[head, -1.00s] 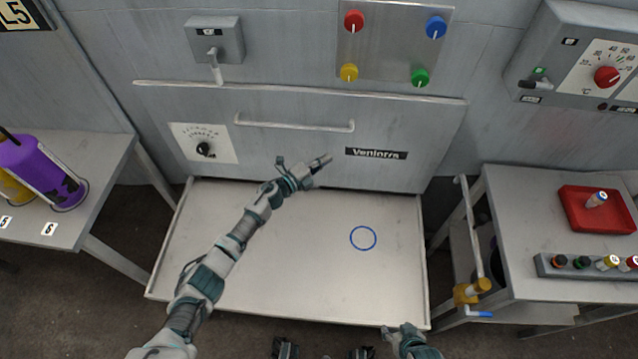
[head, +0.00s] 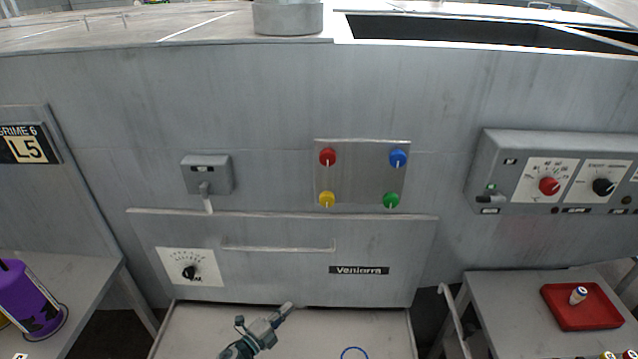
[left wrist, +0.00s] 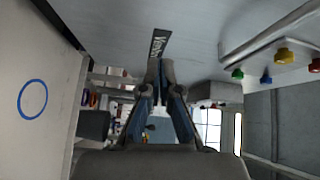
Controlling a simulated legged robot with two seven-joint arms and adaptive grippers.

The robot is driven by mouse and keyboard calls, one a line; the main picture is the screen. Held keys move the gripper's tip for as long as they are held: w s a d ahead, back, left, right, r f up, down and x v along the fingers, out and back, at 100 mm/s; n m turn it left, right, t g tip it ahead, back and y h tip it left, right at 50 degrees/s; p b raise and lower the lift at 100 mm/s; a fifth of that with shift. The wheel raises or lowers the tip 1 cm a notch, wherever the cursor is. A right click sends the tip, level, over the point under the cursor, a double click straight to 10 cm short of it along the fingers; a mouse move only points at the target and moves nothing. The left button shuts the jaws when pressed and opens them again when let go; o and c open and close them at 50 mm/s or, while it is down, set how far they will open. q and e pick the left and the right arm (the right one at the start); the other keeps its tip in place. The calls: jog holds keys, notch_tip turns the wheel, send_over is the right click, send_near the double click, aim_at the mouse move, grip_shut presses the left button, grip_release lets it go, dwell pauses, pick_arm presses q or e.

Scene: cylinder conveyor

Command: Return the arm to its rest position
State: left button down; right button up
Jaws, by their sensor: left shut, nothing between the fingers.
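My left gripper (head: 286,311) is at the bottom middle of the head view, over the pale tray (head: 205,322) and in front of the grey machine front. In the left wrist view its fingers (left wrist: 160,68) meet at the tips, shut and empty. A blue ring mark (head: 354,353) on the tray is partly cut off by the lower edge of the head view; it shows whole in the left wrist view (left wrist: 32,99). My right gripper is out of view.
The panel with coloured knobs (head: 362,172), a lever switch box (head: 207,174) and a long handle (head: 278,247) are on the machine front. A purple cylinder (head: 27,300) stands at left. A red tray (head: 583,307) holds a small bottle (head: 578,295) at right.

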pick_arm(q)
jog(key=s+a+f+n+g+y, duration=0.2)
jog(key=s+a+f+n+y, duration=0.15)
jog(key=s+n, duration=0.3)
jog(key=s+a+f+n+g+y, duration=0.1)
jog(key=s+a+f+n+y, duration=0.1)
jog(key=s+f+n+y, duration=0.45)
jog(key=s+a+f+n+g+y, duration=0.1)
jog(key=s+a+n+g, duration=0.15)
jog(key=s+n, duration=0.45)
jog(key=s+a+n+g, duration=0.15)
jog(key=s+g, duration=0.55)
jog(key=s, duration=1.6)
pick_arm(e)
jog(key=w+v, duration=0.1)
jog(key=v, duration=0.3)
pick_arm(q)
jog(key=s+f+p, duration=0.3)
jog(key=f+p, duration=0.3)
jog(key=f, duration=1.6)
jog(key=shift+p, duration=0.3)
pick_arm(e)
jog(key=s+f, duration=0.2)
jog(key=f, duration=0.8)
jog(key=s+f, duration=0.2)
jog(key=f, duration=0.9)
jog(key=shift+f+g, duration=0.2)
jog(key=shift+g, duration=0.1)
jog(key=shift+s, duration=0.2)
